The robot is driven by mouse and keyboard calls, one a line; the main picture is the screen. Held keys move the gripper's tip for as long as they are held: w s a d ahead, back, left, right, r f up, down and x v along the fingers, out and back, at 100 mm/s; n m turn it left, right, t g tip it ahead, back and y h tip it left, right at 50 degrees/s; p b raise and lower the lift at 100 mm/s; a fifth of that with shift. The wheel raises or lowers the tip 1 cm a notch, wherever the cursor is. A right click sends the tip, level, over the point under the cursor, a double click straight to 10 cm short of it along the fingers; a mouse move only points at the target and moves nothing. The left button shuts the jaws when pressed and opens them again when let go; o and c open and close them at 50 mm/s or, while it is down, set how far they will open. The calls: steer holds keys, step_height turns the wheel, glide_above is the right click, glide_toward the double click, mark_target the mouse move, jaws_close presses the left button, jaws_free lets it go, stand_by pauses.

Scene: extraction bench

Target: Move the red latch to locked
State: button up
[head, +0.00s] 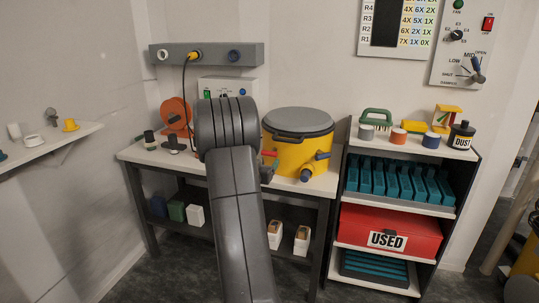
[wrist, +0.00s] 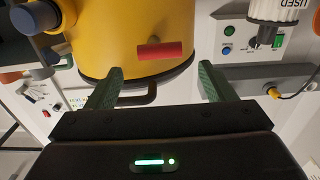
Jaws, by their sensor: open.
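The red latch (head: 269,153) is a short red bar on the left side of the yellow drum (head: 285,165), mostly hidden by my arm in the head view. In the wrist view the latch (wrist: 160,50) lies level across the yellow wall (wrist: 110,30), close to the dark lid rim. My gripper (wrist: 160,84) is open and empty. Its green fingers stand wide apart, and the latch shows between and beyond them, apart from both. In the head view a small part of my gripper (head: 268,173) shows by the drum. Any lock marking cannot be made out.
The drum has a grey lid (head: 298,120) and a blue-ended port (head: 306,174). A dark handle (wrist: 138,97) shows near the fingers. A grey wall rail (head: 215,54) with a yellow plug stands behind. A shelf unit (head: 345,190) stands right of the bench.

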mark_target(268, 154)
steer(key=x, duration=0.7)
steer(key=shift+w, duration=0.2)
steer(key=c, duration=1)
